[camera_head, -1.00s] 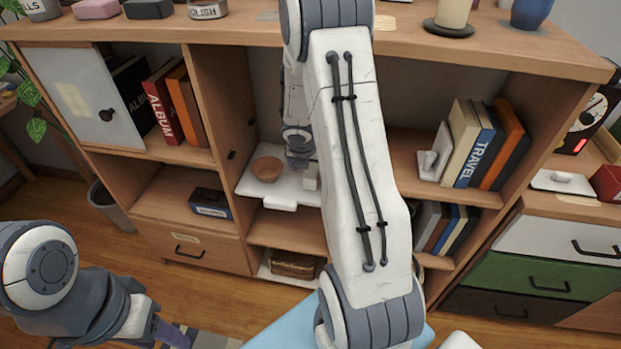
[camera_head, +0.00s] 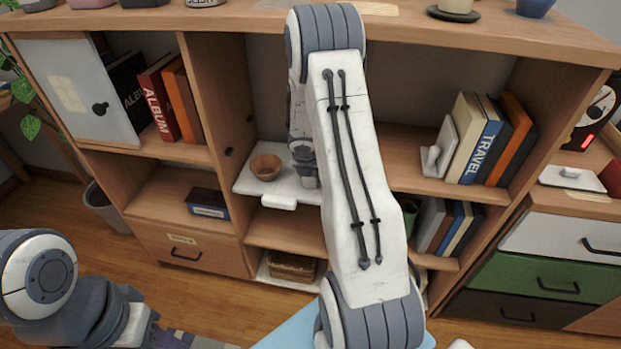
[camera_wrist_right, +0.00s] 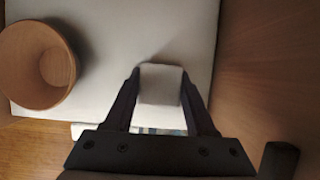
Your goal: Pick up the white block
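The white block (camera_wrist_right: 160,84) is a small pale block with rounded edges, seen in the right wrist view over the white shelf board (camera_wrist_right: 115,40). My right gripper (camera_wrist_right: 160,78) has one dark finger on each side of the block, close against its sides. I cannot tell whether the fingers press on it. In the head view my right gripper (camera_head: 308,175) is low over the white board in the middle compartment, and the block is mostly hidden there. My left gripper is out of view; only part of the left arm shows at lower left.
A brown bowl (camera_head: 266,167) stands on the board just left of the right gripper; it also shows in the right wrist view (camera_wrist_right: 37,63). A wooden divider (camera_head: 222,130) bounds the compartment on the left. Travel books (camera_head: 485,140) stand on the shelf to the right.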

